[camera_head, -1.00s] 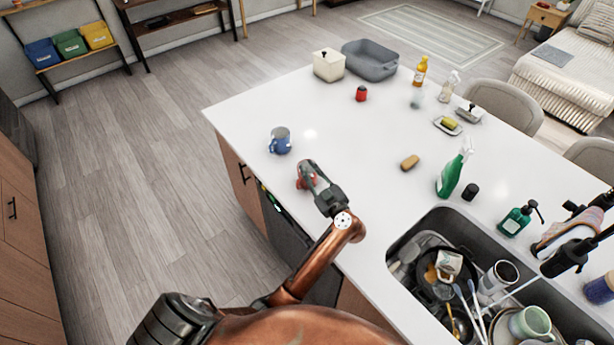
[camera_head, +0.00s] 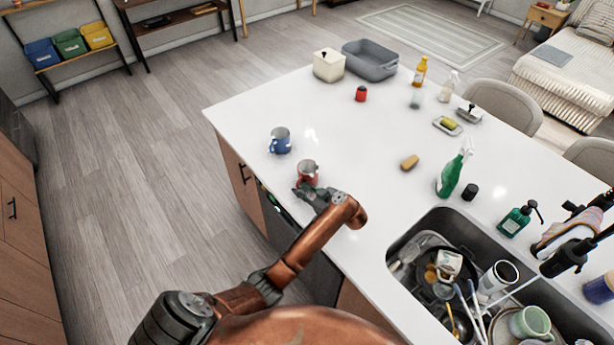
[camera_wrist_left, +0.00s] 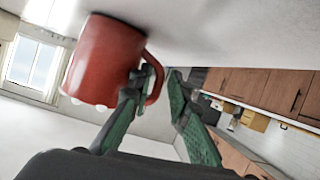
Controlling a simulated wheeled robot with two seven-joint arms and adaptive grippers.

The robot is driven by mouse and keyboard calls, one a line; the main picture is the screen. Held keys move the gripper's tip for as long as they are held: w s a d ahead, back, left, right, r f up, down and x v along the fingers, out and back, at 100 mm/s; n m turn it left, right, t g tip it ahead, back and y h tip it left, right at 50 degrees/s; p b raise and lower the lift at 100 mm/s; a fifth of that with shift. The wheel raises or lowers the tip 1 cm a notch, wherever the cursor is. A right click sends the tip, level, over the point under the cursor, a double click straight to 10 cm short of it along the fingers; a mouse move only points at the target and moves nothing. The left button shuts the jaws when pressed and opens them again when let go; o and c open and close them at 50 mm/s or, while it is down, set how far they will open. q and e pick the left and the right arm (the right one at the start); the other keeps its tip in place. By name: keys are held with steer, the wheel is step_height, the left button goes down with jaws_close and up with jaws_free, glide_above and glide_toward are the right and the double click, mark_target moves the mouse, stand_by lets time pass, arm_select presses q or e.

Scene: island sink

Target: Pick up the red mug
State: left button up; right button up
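The red mug (camera_head: 309,168) stands upright on the white island top near its left edge. In the left wrist view, the red mug (camera_wrist_left: 103,62) fills the upper left, with its handle toward my fingers. My left gripper (camera_head: 303,190) is low at the near side of the mug. In the left wrist view, the left gripper (camera_wrist_left: 160,78) is open, its green fingers apart with the mug's handle between them. One fingertip overlaps the handle's opening; I cannot tell whether it touches.
A blue mug (camera_head: 281,141) stands close behind and left of the red one. A brown sponge (camera_head: 409,162) and a green spray bottle (camera_head: 453,173) are to the right. The sink (camera_head: 401,248) with dishes is at the lower right.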

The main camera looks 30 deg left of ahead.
arm_select(q)
steer(key=shift+a, duration=0.2)
steer(key=shift+d, duration=0.1)
steer(key=shift+c, duration=0.5)
jaws_close()
steer(key=shift+w, duration=0.1)
